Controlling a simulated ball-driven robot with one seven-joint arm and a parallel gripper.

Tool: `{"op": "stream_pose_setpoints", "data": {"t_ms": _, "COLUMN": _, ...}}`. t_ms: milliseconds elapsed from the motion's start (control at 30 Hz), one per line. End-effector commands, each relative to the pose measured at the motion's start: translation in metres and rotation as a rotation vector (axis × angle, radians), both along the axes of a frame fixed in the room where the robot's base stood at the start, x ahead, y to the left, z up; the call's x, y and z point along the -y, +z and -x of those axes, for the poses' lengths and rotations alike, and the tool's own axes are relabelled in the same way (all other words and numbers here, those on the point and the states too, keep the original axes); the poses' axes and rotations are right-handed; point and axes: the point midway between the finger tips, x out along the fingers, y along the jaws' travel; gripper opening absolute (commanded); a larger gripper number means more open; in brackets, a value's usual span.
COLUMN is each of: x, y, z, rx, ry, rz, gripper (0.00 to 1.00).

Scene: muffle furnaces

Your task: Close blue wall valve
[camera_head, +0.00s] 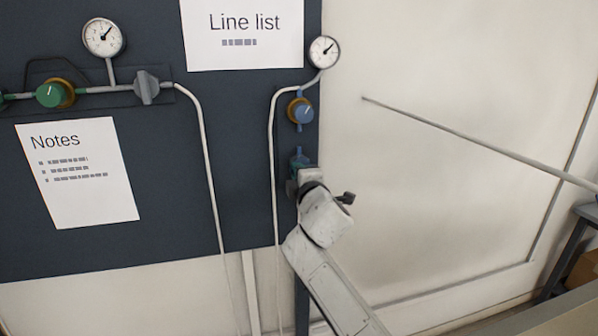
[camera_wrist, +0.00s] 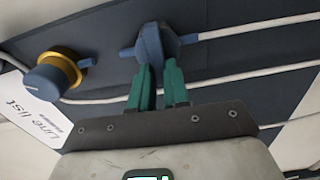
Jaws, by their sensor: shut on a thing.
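The blue wall valve (camera_wrist: 152,42) is at the top middle of the wrist view, on a thin pale pipe that runs along the dark wall panel. My gripper (camera_wrist: 158,70) has green fingers, which reach up to the valve and are shut on its blue handle. The part of the handle between the fingers is mostly hidden. In the head view my gripper (camera_head: 299,163) is at the panel's right edge, below a blue knob with a brass collar (camera_head: 301,111); my wrist covers most of the valve there.
A gauge (camera_head: 323,52) sits above the blue knob. To the left are a green knob (camera_head: 52,95), a grey valve (camera_head: 147,87) and another gauge (camera_head: 103,37). A thin rod (camera_head: 470,140) crosses the pale wall at right.

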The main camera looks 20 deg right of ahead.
Motion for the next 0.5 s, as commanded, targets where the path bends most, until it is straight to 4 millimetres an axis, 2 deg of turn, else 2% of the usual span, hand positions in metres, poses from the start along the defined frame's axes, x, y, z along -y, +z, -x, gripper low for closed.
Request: {"op": "stream_pose_setpoints", "data": {"t_ms": 500, "x": -0.0012, "y": -0.0035, "z": 0.0002, "rx": -0.003, "ry": 0.001, "rz": 0.058, "gripper": 0.00}}
